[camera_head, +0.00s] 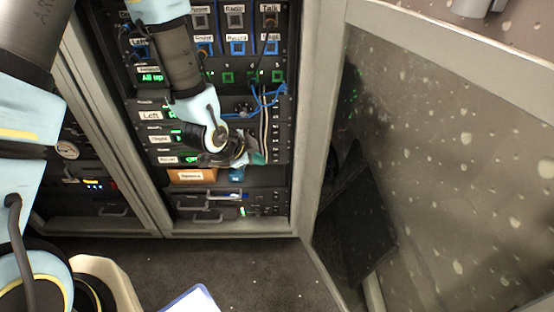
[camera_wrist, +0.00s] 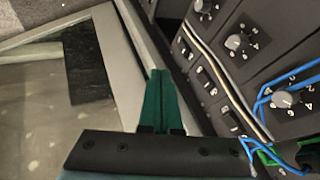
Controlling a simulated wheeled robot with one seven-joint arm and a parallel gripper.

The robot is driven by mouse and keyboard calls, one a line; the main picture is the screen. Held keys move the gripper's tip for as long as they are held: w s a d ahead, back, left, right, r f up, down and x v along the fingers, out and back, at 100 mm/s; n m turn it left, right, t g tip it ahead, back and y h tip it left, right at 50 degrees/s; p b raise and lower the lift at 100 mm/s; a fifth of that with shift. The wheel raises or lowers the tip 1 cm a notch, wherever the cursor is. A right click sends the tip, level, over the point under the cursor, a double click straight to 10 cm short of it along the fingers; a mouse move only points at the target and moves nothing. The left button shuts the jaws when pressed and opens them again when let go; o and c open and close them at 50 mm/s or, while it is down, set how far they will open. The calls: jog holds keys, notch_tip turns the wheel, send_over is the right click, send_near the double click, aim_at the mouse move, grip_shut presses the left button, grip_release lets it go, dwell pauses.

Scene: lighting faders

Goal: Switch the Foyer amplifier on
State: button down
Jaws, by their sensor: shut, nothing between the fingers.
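The rack of amplifiers (camera_head: 152,151) stands in the open cabinet, with several labelled units and green displays. One upper label reads "Left"; the lower labels are too small to read surely, so I cannot tell which unit is Foyer. My gripper (camera_head: 258,158) is at the right side of the lower units. In the wrist view its green fingers (camera_wrist: 160,75) are shut and empty, beside the cabinet's edge. A column of small dark rocker switches (camera_wrist: 209,88) lies to the right of the fingers, apart from them in the picture. Their on or off positions are unclear.
Round knobs (camera_wrist: 238,42) and blue cables (camera_wrist: 256,104) lie right of the switches. The open cabinet door (camera_head: 430,160) stands to the right.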

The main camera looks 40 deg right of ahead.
jog(key=shift+f, duration=0.1)
jog(key=b, duration=0.1)
send_near(278, 156)
jog(key=shift+s+a+f+x, duration=0.1)
jog(key=shift+x, duration=0.85)
jog(key=shift+s+a+f+x, duration=0.1)
jog(key=shift+x, duration=0.85)
jog(key=shift+a+f+x, duration=0.1)
jog(key=shift+x, duration=0.85)
jog(key=shift+r, duration=0.1)
jog(key=shift+w+d+r+p, duration=0.25)
jog(key=shift+w+p, duration=0.1)
jog(key=shift+p, duration=0.15)
jog(key=shift+s+f, duration=0.1)
jog(key=shift+f, duration=0.1)
jog(key=shift+r, duration=0.1)
